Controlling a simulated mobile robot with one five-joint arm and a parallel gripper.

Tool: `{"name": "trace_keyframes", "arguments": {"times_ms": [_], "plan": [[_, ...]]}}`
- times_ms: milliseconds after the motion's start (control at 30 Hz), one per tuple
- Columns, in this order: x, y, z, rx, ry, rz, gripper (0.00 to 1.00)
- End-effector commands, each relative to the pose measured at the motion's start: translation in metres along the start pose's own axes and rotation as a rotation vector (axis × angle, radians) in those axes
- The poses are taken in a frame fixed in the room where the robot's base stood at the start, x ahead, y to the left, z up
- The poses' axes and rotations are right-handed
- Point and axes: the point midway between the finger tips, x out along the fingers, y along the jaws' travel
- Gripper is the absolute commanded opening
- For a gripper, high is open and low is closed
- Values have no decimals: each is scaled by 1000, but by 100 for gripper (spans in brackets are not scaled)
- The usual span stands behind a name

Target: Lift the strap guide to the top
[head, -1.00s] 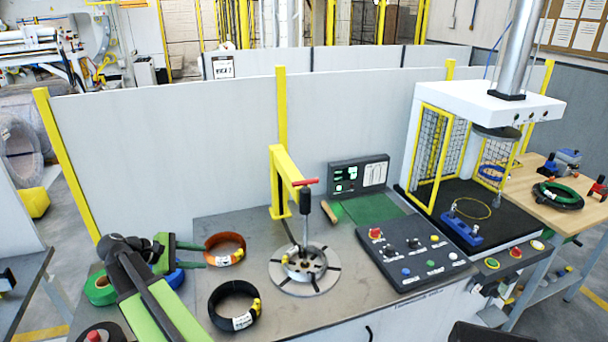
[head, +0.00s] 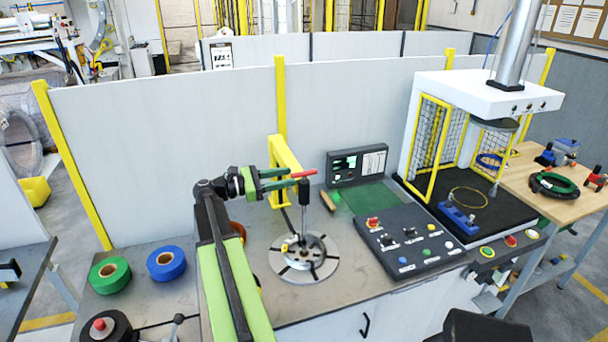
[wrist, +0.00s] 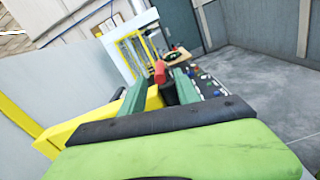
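The strap guide appears to be the black upright piece (head: 304,192) with a red handle (head: 305,173), in front of the yellow post (head: 284,155) above the round turntable (head: 288,268). My gripper (head: 292,178) is level with the red handle, just left of it. Its two green fingers are apart. In the wrist view the red handle (wrist: 160,72) shows between and beyond the fingertips (wrist: 160,79). I cannot tell whether the fingers touch it.
A black control panel (head: 408,242) lies right of the turntable. A green tape roll (head: 109,275) and a blue tape roll (head: 166,263) lie on the left. My arm hides most of an orange coil (head: 238,230). A caged press (head: 487,95) stands at the right.

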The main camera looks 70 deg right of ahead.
Motion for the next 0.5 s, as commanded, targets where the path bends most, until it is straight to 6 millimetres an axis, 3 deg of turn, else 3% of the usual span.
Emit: {"name": "trace_keyframes", "arguments": {"times_ms": [200, 500], "plan": [[47, -1, 0, 0, 0, -2, 38], [67, 0, 0, 1, 1, 2, 38]]}}
